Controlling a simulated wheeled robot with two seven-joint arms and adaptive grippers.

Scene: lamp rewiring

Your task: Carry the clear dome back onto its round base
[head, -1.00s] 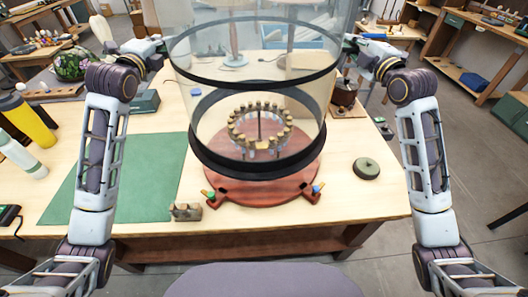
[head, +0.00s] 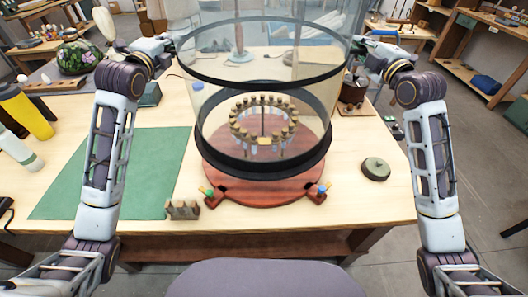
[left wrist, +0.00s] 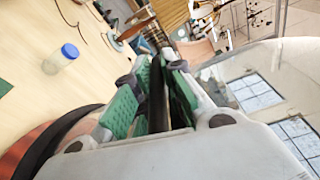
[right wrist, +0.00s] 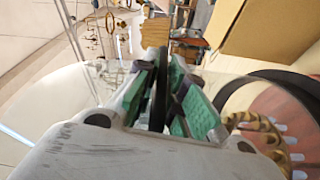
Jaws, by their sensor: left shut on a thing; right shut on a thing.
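The clear dome (head: 312,115) is a wide see-through cylinder with black bands, held upright between my two grippers. Its lower black band (head: 265,168) overlaps the round red-brown base (head: 265,194) in the head view; I cannot tell whether they touch. A ring of brass-topped pieces (head: 240,113) shows through the wall. My left gripper (left wrist: 160,70) is shut on the dome's black band at its left side. My right gripper (right wrist: 160,72) is shut on the band at the right side. The fingertips are largely hidden in the head view.
A small wooden block (head: 182,209) stands left of the base, and a round dark green object (head: 375,169) lies to the right. A green mat (head: 110,175) covers the left of the table. A blue-capped jar (left wrist: 62,58) stands near the left gripper.

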